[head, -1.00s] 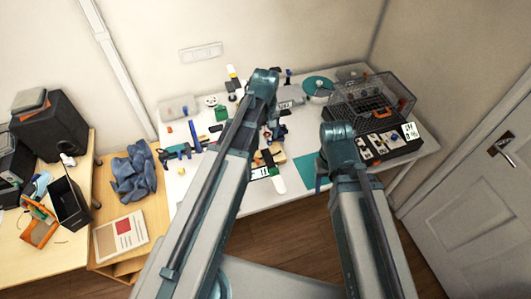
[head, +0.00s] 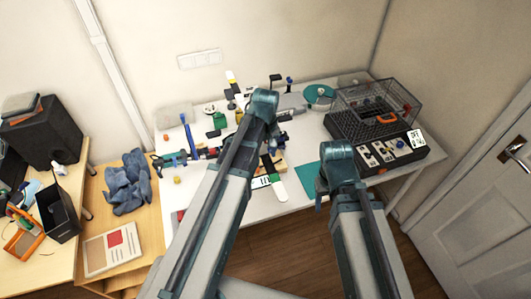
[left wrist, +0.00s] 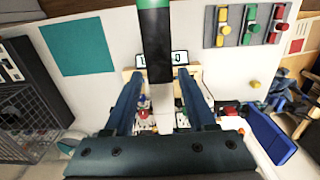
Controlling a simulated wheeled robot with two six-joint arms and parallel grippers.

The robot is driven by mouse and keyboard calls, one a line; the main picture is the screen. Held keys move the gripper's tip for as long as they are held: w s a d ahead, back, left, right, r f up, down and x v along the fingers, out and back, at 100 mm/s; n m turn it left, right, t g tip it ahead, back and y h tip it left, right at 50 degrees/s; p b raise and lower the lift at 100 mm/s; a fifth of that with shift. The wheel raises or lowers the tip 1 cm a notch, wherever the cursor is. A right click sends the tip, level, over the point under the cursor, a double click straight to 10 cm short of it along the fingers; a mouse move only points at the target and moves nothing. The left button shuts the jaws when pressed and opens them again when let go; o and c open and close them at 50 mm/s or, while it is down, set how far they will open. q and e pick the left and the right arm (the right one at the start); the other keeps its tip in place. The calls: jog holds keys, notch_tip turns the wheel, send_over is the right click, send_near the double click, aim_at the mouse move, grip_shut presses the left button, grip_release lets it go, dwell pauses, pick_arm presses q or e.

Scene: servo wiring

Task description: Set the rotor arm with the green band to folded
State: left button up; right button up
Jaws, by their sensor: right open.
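The rotor arm with the green band (head: 272,178) sticks out toward the table's front edge in the head view, with a black inner part and a white tip. In the left wrist view, the rotor arm (left wrist: 155,40) comes in from the top, with its green band at the top edge, and runs down between my left fingers. My left gripper (left wrist: 160,74) is open, one finger on each side of the arm; I cannot tell whether they touch it. In the head view my left forearm hides much of the rotor frame. My right gripper (head: 319,197) is open, partly hidden, near the teal mat.
A yellow-banded rotor arm (head: 231,80) points to the back. A teal mat (head: 305,177) lies near the front edge. A wire cage (head: 380,98) and a black switch panel (head: 410,150) stand at the right.

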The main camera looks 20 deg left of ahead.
pick_arm(q)
grip_shut()
dwell(1.1)
